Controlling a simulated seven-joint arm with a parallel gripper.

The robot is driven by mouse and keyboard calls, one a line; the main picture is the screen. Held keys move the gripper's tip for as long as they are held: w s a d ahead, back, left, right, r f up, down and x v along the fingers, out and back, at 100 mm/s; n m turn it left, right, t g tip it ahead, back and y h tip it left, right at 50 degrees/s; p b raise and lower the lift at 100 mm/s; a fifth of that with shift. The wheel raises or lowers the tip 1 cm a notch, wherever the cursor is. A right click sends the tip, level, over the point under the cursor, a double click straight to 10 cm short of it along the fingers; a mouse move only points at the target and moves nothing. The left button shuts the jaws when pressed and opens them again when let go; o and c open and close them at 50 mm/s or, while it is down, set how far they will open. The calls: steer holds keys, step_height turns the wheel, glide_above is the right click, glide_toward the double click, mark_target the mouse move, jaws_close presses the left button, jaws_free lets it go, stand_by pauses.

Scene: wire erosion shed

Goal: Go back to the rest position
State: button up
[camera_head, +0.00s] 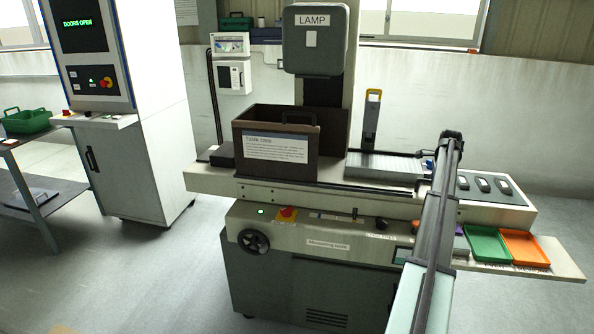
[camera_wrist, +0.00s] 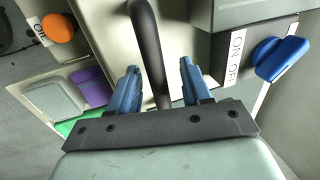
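My gripper (camera_wrist: 158,66) is open, with its two blue fingers apart in the wrist view. A dark rounded bar (camera_wrist: 147,40) runs up between the fingers in the picture. I cannot tell whether the bar lies between them or beyond them, and no contact shows. In the head view my arm reaches up from the bottom right over the measuring table (camera_head: 328,246). Its end is over the table's right part, where a bit of blue shows and the fingers are mostly hidden.
A brown "Table care" box (camera_head: 272,163) stands on the table, beside the LAMP column (camera_head: 325,95). Green (camera_head: 488,245) and orange (camera_head: 526,247) trays lie at the front right. An orange knob (camera_wrist: 58,28) and a blue switch (camera_wrist: 282,58) flank my gripper. A control cabinet (camera_head: 150,110) stands left.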

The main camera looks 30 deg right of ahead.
steer(key=o, duration=0.8)
steer(key=shift+o, duration=0.2)
steer(key=shift+r, duration=4)
